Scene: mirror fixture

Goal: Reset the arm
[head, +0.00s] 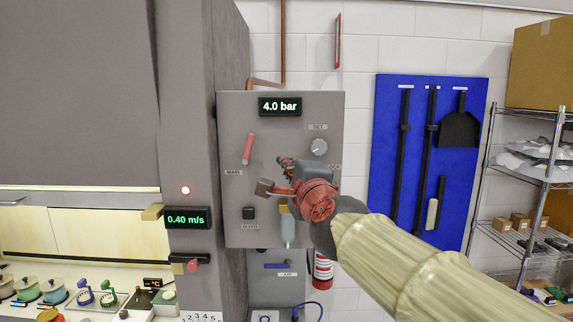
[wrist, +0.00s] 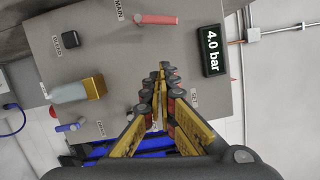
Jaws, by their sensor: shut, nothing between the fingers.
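My gripper (wrist: 161,70) is shut and empty in the wrist view, its fingertips together in front of the grey panel. In the head view my gripper (head: 284,163) is in front of the panel's middle, left of the SET knob (head: 319,147). My arm reaches in from the lower right and hides part of the panel's right side. The grey panel (head: 234,120) carries a display reading 4.0 bar (head: 280,106), a red MAIN lever (head: 248,148) and a black BLEED button (head: 248,213). A clear bowl with a brass top (wrist: 76,91) also sits on the panel.
A grey column (head: 186,90) with a 0.40 m/s display (head: 187,219) stands left of the panel. A red extinguisher (head: 323,270) is below my wrist. A blue tool board (head: 388,110) and wire shelf (head: 489,150) are at right. A worktop with small items lies at lower left.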

